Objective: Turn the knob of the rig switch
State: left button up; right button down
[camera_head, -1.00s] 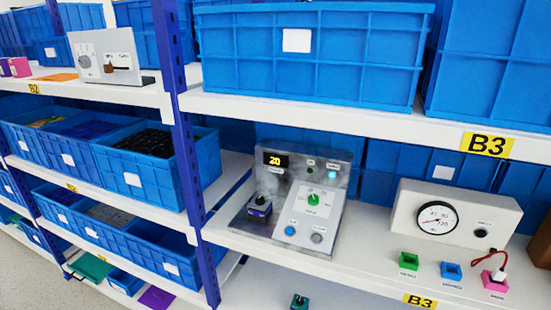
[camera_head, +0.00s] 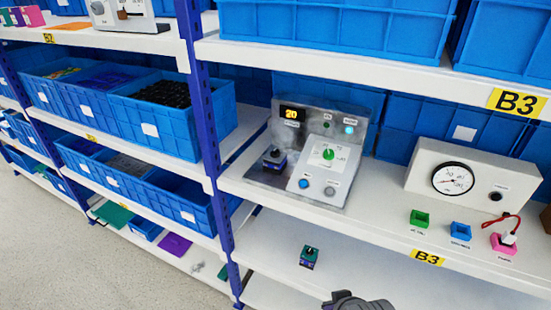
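The grey rig panel (camera_head: 352,114) stands on the middle shelf, with a lit display (camera_head: 291,113) reading 20. On its white sloped plate is a green knob (camera_head: 328,154) with small markings around it; its exact pointing is too small to tell. Below it are a blue button (camera_head: 304,184) and a grey button (camera_head: 329,191). A dark block with a black knob on top (camera_head: 274,158) sits at the rig's left. A dark grey part of mine, seemingly my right gripper (camera_head: 357,302), shows at the bottom edge, well below and apart from the rig. Its fingers cannot be made out. My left gripper is not in view.
A white gauge box (camera_head: 473,181) stands right of the rig, with green, blue and pink small holders in front. Blue bins (camera_head: 330,34) fill the shelf above. A blue upright (camera_head: 207,130) stands left of the rig. A small green-topped switch (camera_head: 309,256) sits on the shelf below.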

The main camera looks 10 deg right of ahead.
aim_at(274, 153)
jog(key=i+j+z, duration=0.55)
jog(key=j+z, duration=0.3)
jog(key=i+j+z, duration=0.3)
jog(key=j, duration=0.15)
jog(key=k+l, duration=0.05)
jog(key=k, duration=0.05)
